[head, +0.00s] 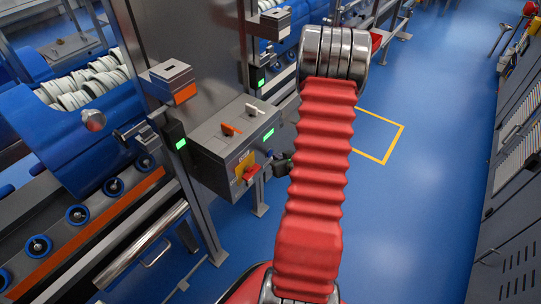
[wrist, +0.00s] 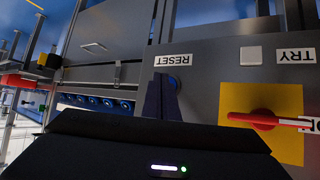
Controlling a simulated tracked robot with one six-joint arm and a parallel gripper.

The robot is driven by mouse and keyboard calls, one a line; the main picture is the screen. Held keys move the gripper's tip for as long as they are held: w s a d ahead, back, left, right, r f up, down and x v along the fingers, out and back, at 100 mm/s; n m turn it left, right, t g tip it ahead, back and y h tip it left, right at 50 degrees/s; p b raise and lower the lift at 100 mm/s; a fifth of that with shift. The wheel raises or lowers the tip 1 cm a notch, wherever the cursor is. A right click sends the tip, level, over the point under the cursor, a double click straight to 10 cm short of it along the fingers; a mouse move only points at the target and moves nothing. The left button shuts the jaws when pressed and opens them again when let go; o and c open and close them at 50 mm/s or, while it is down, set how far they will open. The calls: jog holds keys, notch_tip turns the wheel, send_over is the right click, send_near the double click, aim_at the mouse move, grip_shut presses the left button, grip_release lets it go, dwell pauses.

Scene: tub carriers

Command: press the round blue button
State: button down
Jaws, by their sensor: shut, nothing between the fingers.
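The round blue button (wrist: 173,83) shows in the wrist view on a grey panel (wrist: 205,90), beside an upside-down RESET label (wrist: 168,60). The finger tips hide part of it. My gripper (wrist: 161,82) is shut and empty, its dark fingers pointing at the panel just by the button. I cannot tell whether they touch it. In the head view my gripper (head: 283,165) is a dark shape beside the grey control box (head: 215,143), partly hidden by my red arm.
The head view shows orange (head: 231,130) and white (head: 255,110) levers on the box. Blue floor lies open at right.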

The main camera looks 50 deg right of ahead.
jog(key=s, duration=0.6)
jog(key=shift+d, duration=0.3)
dwell(1.0)
